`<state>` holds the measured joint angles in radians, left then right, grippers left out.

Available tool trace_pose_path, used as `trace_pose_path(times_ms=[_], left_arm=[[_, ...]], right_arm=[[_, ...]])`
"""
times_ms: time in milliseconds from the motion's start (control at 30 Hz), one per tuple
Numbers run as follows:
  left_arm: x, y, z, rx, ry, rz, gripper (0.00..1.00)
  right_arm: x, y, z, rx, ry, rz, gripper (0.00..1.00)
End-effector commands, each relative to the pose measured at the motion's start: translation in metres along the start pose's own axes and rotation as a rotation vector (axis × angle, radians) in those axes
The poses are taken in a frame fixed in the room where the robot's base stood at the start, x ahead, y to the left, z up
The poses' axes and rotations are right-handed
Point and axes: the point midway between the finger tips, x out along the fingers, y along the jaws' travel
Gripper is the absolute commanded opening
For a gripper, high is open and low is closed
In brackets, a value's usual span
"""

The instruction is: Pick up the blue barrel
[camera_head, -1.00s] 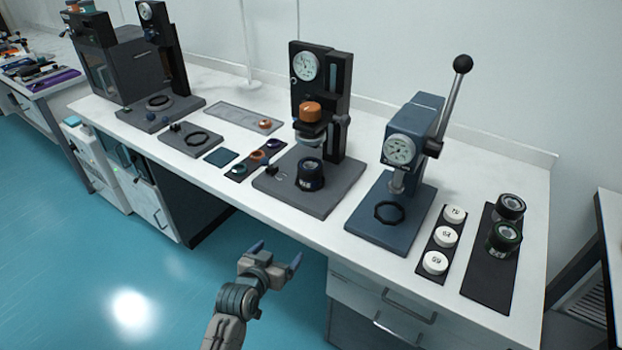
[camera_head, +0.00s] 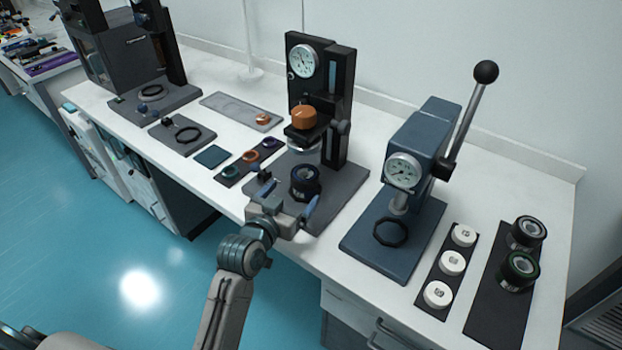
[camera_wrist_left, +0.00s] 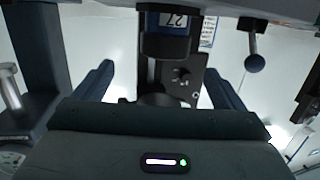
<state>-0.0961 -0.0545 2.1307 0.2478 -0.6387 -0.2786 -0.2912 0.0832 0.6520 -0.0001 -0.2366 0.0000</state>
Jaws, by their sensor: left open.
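The blue barrel (camera_head: 305,181) is a short dark cylinder with a blue band. It stands upright on the dark base plate (camera_head: 348,190) of the middle press, below the orange knob. My left gripper (camera_head: 290,197) is open at the front edge of that base, just in front of the barrel, with its fingers pointing towards it. In the left wrist view a dark cylinder with a blue band and a "27" label (camera_wrist_left: 172,20) shows at the top, between and beyond the open fingers (camera_wrist_left: 158,78). Nothing is between the fingers. My right gripper is not in view.
The middle press (camera_head: 305,65) rises behind the barrel, with its orange knob (camera_head: 303,118) above. A blue lever press (camera_head: 425,150) stands to the right. A strip of coloured rings (camera_head: 232,170) lies left. Two dark barrels (camera_head: 518,270) stand far right, beside white discs (camera_head: 452,263).

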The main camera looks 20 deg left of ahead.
Motion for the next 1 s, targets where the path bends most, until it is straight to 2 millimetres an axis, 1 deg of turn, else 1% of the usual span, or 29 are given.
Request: trace_pose_path(times_ms=[67, 200, 333, 467, 600, 733, 833, 1000], left_arm=[[0.013, 0.0, -0.003, 0.0, 0.001, 0.001, 0.91], [0.035, 0.0, -0.003, 0.0, 0.001, 0.0, 0.91], [0.046, 0.0, -0.001, -0.001, 0.0, 0.0, 0.91], [0.056, -0.003, -0.004, 0.0, 0.001, 0.0, 0.91], [0.076, -0.007, -0.007, 0.0, -0.001, 0.001, 0.91], [0.092, -0.007, -0.004, 0.0, 0.0, 0.0, 0.91], [0.098, -0.007, -0.004, 0.0, 0.0, 0.0, 0.91], [0.099, -0.007, -0.003, 0.0, 0.0, 0.0, 0.91]], right_arm=[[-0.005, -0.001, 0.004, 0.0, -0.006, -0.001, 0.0], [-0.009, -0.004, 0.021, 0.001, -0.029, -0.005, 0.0], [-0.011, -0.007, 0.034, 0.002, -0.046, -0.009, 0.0], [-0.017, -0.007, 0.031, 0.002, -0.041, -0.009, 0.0], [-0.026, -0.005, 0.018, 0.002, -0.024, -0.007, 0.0], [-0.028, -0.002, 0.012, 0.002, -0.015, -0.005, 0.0], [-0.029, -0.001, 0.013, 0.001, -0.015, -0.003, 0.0], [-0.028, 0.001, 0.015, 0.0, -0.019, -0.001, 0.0]])
